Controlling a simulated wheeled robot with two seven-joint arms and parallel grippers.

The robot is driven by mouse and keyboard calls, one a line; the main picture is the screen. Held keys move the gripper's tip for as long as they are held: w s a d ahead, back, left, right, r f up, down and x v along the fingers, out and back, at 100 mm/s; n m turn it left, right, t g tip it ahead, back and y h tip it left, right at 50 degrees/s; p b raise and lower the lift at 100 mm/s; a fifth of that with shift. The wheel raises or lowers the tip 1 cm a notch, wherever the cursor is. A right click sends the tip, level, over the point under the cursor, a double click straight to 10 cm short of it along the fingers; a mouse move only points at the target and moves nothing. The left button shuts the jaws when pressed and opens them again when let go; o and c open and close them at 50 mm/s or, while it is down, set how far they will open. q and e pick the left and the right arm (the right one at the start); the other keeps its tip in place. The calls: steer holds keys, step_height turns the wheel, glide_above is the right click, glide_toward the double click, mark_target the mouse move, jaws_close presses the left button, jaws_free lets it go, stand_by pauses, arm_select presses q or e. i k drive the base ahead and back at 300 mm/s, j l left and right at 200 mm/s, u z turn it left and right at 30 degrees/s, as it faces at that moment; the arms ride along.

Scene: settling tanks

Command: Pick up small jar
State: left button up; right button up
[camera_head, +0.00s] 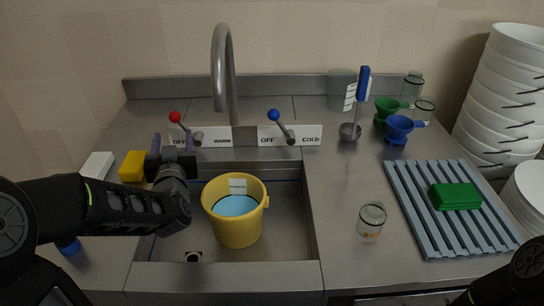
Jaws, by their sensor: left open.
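A small clear glass jar (371,221) with an orange mark stands on the steel counter, right of the sink and left of the slatted rack. Two more clear glass vessels stand at the back right, one behind (411,88) and one beside (424,112) the blue funnel. My left gripper (172,144) is open and empty over the back left of the sink, beside a yellow sponge (132,166), far left of the front jar. Part of my right arm shows at the lower right corner; its gripper is out of view.
A yellow bucket (236,222) with blue liquid stands in the sink. The blue-grey rack (411,197) holds a green block (455,196). Blue (398,127) and green (386,107) funnels and stacked white bowls (499,90) stand right. The counter around the front jar is clear.

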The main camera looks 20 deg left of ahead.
mark_target(372, 218)
steer(key=k+l, duration=1.15)
steer(key=k, duration=0.15)
